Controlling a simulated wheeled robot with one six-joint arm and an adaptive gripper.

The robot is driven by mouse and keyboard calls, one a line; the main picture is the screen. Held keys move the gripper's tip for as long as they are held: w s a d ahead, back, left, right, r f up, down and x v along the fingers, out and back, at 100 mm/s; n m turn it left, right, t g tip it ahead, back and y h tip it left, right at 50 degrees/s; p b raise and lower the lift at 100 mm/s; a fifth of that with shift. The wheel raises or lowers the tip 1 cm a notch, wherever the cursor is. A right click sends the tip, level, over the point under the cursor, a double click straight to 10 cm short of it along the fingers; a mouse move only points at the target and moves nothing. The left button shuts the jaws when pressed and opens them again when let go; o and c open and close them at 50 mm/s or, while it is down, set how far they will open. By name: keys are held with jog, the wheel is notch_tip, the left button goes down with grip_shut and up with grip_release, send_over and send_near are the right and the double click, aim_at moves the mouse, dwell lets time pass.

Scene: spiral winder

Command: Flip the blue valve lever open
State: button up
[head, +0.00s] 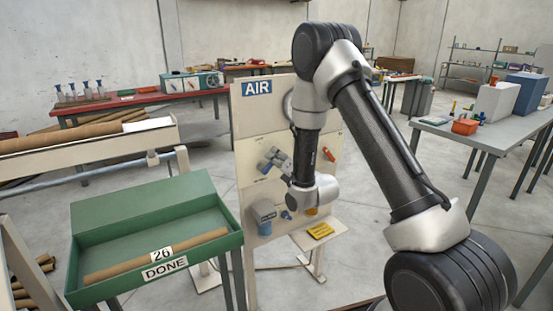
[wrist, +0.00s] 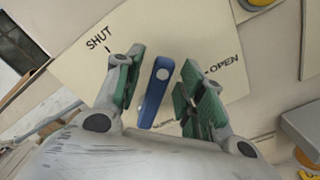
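The blue valve lever (wrist: 156,88) shows in the wrist view on a cream panel (wrist: 90,72), standing nearly upright in the picture. The word SHUT (wrist: 98,39) is printed to its upper left and OPEN (wrist: 224,66) to its right. My gripper (wrist: 162,62) is open, with one green-padded finger on each side of the lever. Gaps show between the lever and both pads. In the head view my gripper (head: 268,163) is at the left part of the AIR board (head: 280,115); my arm hides part of the board, and the lever is hard to make out there.
An orange-red handle (head: 328,154) is on the board's right side. A blue-grey device (head: 263,215) and a shelf with a yellow label (head: 320,231) are lower down. A green DONE tray (head: 150,200) with a cardboard tube stands at the left, close to the board.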

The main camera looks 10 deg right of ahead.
jog(key=shift+w+a, duration=0.15)
jog(key=shift+w, duration=0.3)
grip_shut()
jog(key=shift+f, duration=0.1)
jog(key=shift+w+d+f+m, duration=0.1)
jog(key=shift+d+f+m, duration=0.15)
jog(key=shift+f+m, duration=0.85)
jog(key=shift+w+d+f+m, duration=0.1)
jog(key=shift+d+f+m, duration=0.2)
jog(key=shift+m, duration=1.45)
jog(key=shift+w+d+f+m, duration=0.1)
jog(key=shift+d+f+m, duration=0.15)
jog(key=shift+f+m, duration=0.8)
jog(key=shift+s+r+m, duration=0.1)
jog(key=shift+r+m, duration=0.2)
jog(key=shift+m, duration=0.2)
grip_release()
